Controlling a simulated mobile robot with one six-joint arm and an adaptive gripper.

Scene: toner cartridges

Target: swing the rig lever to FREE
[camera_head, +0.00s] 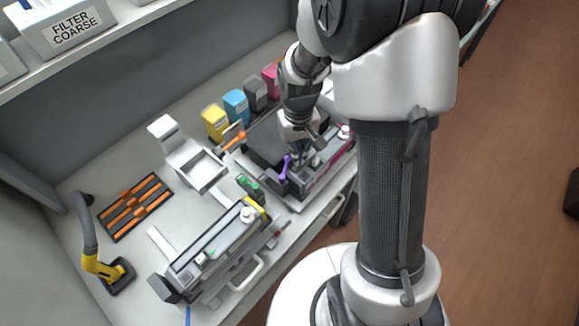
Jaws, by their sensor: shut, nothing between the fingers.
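My gripper (318,144) points down over a dark grey device (318,176) with magenta trim at the bench's right. It is shut and empty, and the arm hides part of the device. A purple lever (285,168) stands on this device's left end, left of the fingers and apart from them. An orange handle (235,142) and a green-tipped part (249,188) are farther left. No FREE marking is readable, and I cannot tell for sure which part is the rig lever. Whether the fingers touch the device is too small to tell.
Yellow (215,122), blue (236,106), dark and magenta cartridges line the back. A white stand (187,160), a long grey unit (219,250) with a yellow end, an orange-barred tray (135,207) and a yellow-black tool (100,262) occupy the left. A shelf (95,38) overhangs the back.

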